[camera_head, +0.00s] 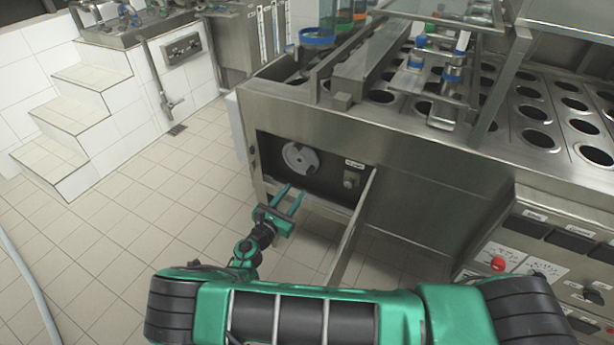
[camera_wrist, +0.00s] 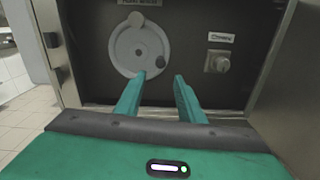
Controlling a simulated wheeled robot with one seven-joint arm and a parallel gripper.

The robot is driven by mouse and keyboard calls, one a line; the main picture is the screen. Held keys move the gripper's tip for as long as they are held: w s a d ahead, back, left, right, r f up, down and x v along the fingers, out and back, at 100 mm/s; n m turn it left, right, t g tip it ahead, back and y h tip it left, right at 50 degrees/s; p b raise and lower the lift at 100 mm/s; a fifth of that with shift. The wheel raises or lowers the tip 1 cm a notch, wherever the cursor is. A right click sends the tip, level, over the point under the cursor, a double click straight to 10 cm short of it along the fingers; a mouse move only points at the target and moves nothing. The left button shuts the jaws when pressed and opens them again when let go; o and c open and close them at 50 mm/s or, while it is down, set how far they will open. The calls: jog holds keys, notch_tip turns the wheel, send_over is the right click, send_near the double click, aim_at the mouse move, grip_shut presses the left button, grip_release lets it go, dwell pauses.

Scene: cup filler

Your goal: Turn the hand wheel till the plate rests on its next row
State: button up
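The hand wheel (camera_head: 300,158) is a light grey disc on the dark panel inside an open recess in the machine's side. My gripper (camera_head: 289,192) is open and empty, just below the wheel in the head view. In the wrist view its two green fingers (camera_wrist: 160,78) are spread, with the left tip near the wheel's lower right edge; I cannot tell if it touches. The plate with round holes (camera_head: 540,139) shows on top of the machine.
A switch (camera_wrist: 217,61) under a "Choice" label sits right of the wheel. An open door (camera_head: 350,228) stands out at the recess's right side. A red button (camera_head: 498,264) is on the control panel at right. Tiled floor (camera_head: 150,225) is clear to the left.

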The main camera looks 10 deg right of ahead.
aim_at(298, 162)
jog(key=x, duration=1)
jog(key=shift+w+d, duration=0.2)
grip_shut()
